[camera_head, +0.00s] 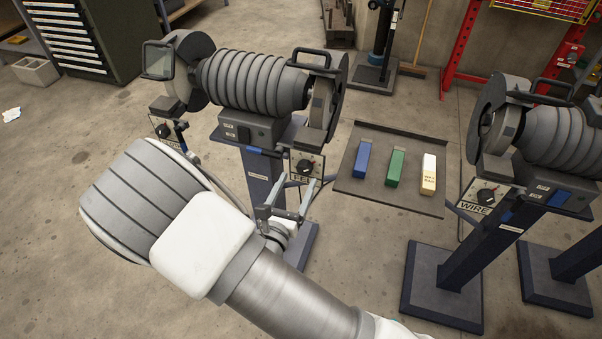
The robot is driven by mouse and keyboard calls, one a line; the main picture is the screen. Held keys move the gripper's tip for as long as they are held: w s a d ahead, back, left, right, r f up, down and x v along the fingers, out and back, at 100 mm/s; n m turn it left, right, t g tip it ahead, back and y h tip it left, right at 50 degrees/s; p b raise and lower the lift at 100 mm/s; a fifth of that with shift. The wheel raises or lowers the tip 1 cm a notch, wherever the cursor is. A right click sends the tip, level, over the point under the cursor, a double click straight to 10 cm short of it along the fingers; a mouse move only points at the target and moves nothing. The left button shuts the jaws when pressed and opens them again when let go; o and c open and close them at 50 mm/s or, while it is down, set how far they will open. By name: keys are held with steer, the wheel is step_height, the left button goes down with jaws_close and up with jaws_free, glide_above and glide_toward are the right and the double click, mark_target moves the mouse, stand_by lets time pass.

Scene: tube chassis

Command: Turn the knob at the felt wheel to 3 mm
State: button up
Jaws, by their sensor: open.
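The knob (305,166) is round and dark with a red mark. It sits on a pale dial plate (318,163) under the right-hand wheel of the near grinder, above a label that reads as FELT and is partly covered. The scale marks are too small to read. The felt wheel (322,103) sits at the grinder's right end, partly inside its guard. My gripper (297,184) is open and empty, just below and in front of the knob, with its fingers pointing up towards the plate. I cannot tell whether a finger touches the plate or label.
The grinder (255,85) stands on a blue pedestal. A second dial (163,131) is at its left end. A tray (430,205) to the right holds blue, green and cream bars. Another grinder (550,135) with a WIRE dial (486,195) stands farther right.

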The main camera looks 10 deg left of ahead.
mark_target(303, 170)
steer(key=shift+w+d, duration=0.15)
steer(key=shift+w, duration=1.7)
jaws_close()
